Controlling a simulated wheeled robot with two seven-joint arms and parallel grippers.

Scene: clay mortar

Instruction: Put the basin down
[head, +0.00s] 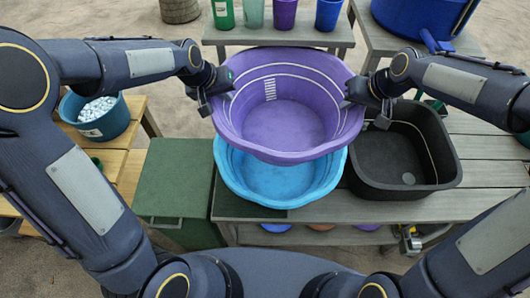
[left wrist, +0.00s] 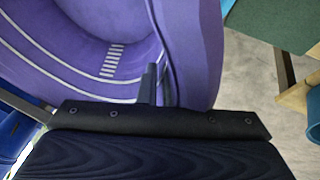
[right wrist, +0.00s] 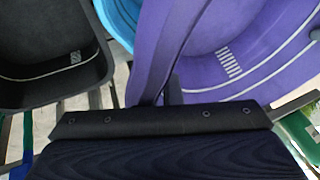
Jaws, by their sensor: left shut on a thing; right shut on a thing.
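A purple basin (head: 285,125) with white lines inside is held between my two grippers in the head view. My left gripper (head: 213,90) is shut on its left rim, and my right gripper (head: 372,95) is shut on its right rim. The purple basin also fills much of the left wrist view (left wrist: 90,45) and the right wrist view (right wrist: 235,50). It overlaps a light blue basin (head: 275,180) that stands on the grey slatted table (head: 490,165). The purple basin hides the back of the blue one; I cannot tell whether they touch.
A black tub (head: 400,150) stands on the table right of the blue basin. A green bin (head: 175,185) is at the left. A bucket of pale pebbles (head: 103,118) sits on a wooden table. Several coloured cups, including a purple one (head: 284,14), stand on a bench behind.

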